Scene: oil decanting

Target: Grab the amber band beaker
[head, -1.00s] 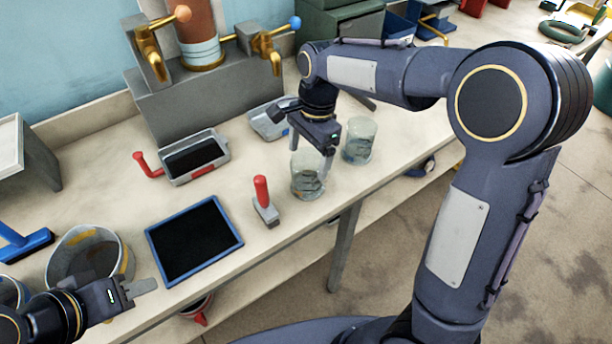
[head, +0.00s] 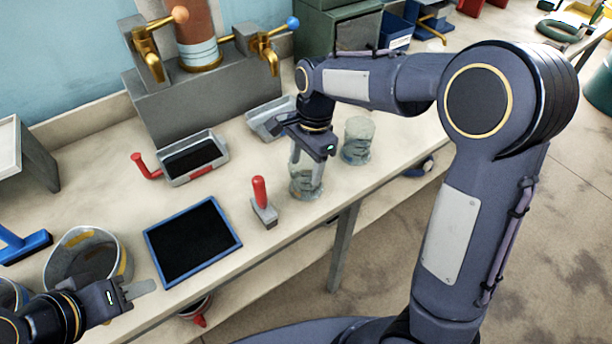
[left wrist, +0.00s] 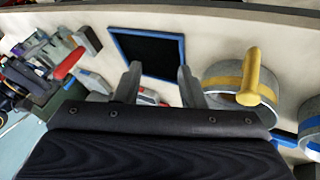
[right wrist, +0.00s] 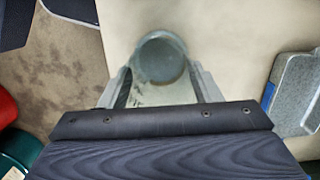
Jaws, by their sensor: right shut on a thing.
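A clear glass beaker (head: 306,184) stands near the bench's front edge. My right gripper (head: 309,160) reaches down over it and is shut on it. Its fingers lie on either side of the glass. A second glass beaker (head: 358,140) stands just behind it to the right. I cannot make out an amber band on either. In the right wrist view a round glass shape (right wrist: 163,58) shows between and beyond the fingertips; I cannot tell which beaker it is. My left gripper (head: 140,289) is open and empty beside a grey pot (head: 125,262) with a yellow band.
A blue-framed black mat (head: 193,240) and a red-handled tool (head: 263,202) lie left of the held beaker. A red-handled tray (head: 218,160) and a grey tray (head: 262,124) sit below the brass taps (head: 148,52).

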